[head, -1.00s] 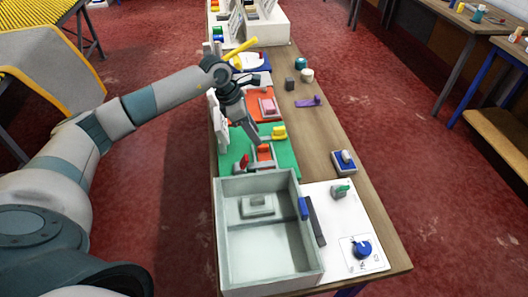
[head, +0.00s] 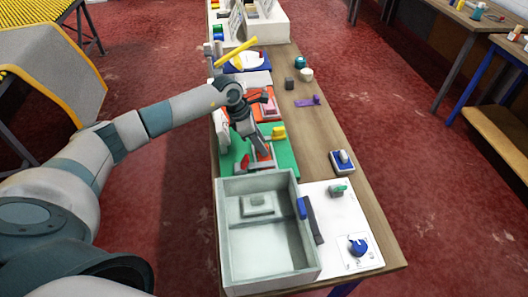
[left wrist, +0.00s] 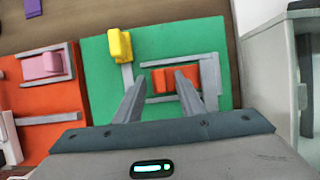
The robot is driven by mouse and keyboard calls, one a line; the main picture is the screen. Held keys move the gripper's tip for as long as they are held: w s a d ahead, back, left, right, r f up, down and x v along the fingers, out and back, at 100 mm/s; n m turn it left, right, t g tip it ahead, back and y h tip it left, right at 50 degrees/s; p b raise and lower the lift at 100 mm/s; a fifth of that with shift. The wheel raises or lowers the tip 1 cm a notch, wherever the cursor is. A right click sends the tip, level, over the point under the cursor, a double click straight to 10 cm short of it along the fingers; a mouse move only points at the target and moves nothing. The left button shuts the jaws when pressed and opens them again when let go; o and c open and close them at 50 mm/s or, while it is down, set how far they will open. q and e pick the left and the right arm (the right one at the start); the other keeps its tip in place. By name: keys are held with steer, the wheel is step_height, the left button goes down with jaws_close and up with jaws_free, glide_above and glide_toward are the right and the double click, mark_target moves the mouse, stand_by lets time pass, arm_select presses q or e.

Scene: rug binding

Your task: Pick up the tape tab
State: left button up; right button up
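Over the green board (head: 287,158) on the bench, my left gripper (head: 262,160) is pointed downward, and its arm hides part of the board. In the left wrist view, the green board (left wrist: 100,75) holds an orange-red piece (left wrist: 160,80) between grey rails, and a yellow tab (left wrist: 120,45) stands on a grey strip. The yellow tab also shows in the head view (head: 278,132). I cannot tell which piece is the tape tab. My left gripper's fingers (left wrist: 158,88) are apart with nothing held; the right finger overlaps the orange-red piece in the picture. My right gripper is not in view.
A grey open box (head: 228,230) stands in front of the green board. A white panel (head: 350,225) with a blue knob (head: 357,246) lies to its right. An orange board (left wrist: 40,95) with a pink block (left wrist: 42,65) lies beside the green one. The bench's right strip is partly clear.

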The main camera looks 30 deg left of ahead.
arm_select(q)
steer(key=shift+c, duration=0.2)
jaws_close()
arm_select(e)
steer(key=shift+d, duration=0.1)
arm_select(q)
steer(key=shift+r, duration=0.15)
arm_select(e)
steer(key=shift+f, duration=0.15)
